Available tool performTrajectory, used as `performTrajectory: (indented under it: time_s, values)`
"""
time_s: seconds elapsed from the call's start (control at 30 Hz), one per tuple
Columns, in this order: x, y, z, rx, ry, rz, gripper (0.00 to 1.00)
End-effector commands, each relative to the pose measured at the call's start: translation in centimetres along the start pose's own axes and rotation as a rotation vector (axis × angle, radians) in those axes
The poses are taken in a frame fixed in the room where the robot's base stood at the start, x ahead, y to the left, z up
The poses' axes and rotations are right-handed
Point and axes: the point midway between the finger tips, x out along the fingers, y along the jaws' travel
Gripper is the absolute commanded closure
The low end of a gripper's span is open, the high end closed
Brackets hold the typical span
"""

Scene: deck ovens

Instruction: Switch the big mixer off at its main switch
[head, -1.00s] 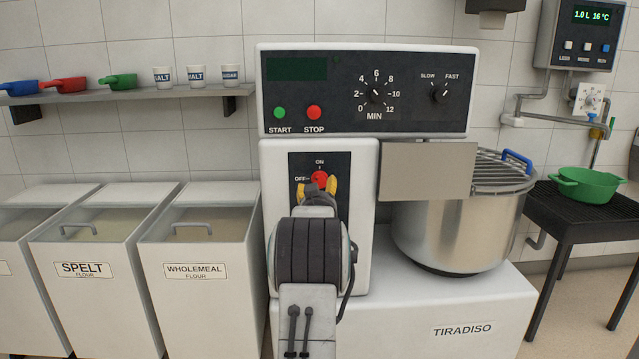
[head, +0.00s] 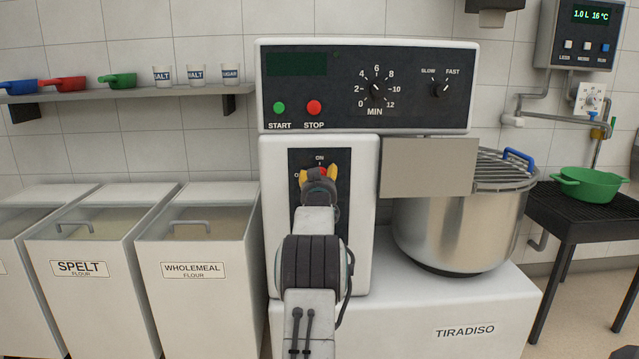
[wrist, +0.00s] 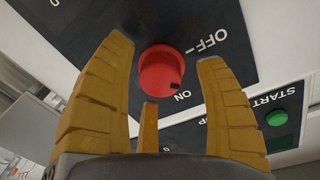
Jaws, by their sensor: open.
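The main switch is a round red knob (wrist: 162,72) on a dark plate on the front of the big mixer (head: 262,180), with ON and OFF labels. In the wrist view its small dark mark lies on the side toward ON. In the head view the red knob (head: 321,171) is partly covered by my gripper, and the OFF label is mostly hidden. My gripper (head: 319,174) is open in front of the plate. In the wrist view its yellow fingers (wrist: 165,55) stand on either side of the knob, with visible gaps; I cannot tell the remaining depth.
Green START (head: 279,107) and red STOP (head: 314,108) buttons sit on the panel above. The steel bowl (head: 450,230) and a grey guard plate (head: 428,168) are at the right. Flour bins (head: 195,290) stand at the left.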

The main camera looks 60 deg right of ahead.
Motion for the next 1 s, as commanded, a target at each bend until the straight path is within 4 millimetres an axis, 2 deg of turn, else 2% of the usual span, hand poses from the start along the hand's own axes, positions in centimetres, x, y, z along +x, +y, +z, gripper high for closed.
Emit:
performTrajectory:
  time_s: [0.23, 0.7, 1.0]
  values:
    - [0.75, 0.03, 0.06, 0.000, 0.000, 0.000, 0.35]
    - [0.90, 0.01, -0.01, 0.000, 0.000, 0.000, 0.36]
    - [0.89, 0.00, -0.01, 0.000, 0.000, 0.000, 0.62]
